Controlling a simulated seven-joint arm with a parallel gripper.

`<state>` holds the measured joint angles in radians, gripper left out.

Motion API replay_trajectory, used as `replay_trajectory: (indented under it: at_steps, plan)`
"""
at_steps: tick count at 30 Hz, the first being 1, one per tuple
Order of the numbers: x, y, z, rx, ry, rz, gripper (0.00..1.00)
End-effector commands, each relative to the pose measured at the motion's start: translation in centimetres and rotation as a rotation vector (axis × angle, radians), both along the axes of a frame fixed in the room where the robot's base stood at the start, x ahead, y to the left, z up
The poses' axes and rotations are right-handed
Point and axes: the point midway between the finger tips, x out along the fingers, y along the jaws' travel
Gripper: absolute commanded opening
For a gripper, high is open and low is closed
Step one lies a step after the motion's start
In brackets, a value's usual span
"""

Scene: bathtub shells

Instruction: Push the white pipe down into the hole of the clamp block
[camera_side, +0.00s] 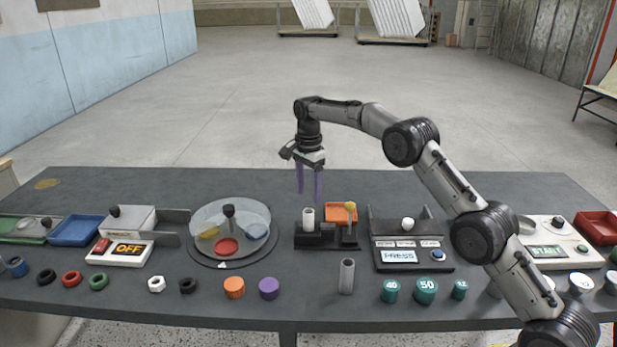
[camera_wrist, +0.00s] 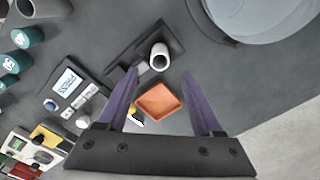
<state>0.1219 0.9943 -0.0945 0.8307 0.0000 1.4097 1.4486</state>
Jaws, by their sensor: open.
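The white pipe (camera_side: 308,217) stands upright at the left part of the black clamp block (camera_side: 314,241). In the wrist view the pipe (camera_wrist: 158,60) shows its open round end, with the dark block (camera_wrist: 122,66) around its base. How deep it sits in the hole cannot be seen. My gripper (camera_side: 309,198) points down with two purple fingers spread apart and nothing between them. It is above the block, its tips a little higher than the pipe's top in the side view. In the wrist view the fingertips (camera_wrist: 160,73) appear close to the pipe, without clear contact.
A round turntable (camera_side: 200,252) lies left, and a PRESS panel (camera_side: 413,267) lies right. A grey tube (camera_side: 347,276) stands in front.

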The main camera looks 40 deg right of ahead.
Motion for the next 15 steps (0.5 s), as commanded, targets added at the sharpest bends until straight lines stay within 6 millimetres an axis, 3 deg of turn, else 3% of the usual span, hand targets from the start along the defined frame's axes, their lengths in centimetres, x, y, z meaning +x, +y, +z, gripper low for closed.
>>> replay_trajectory:
  at_steps: [6,15]
  plan:
    - [0.1,0.0,3.4,0.0,-0.001,0.0,0.68]
    - [0.0,0.0,4.6,0.0,0.001,0.0,0.68]
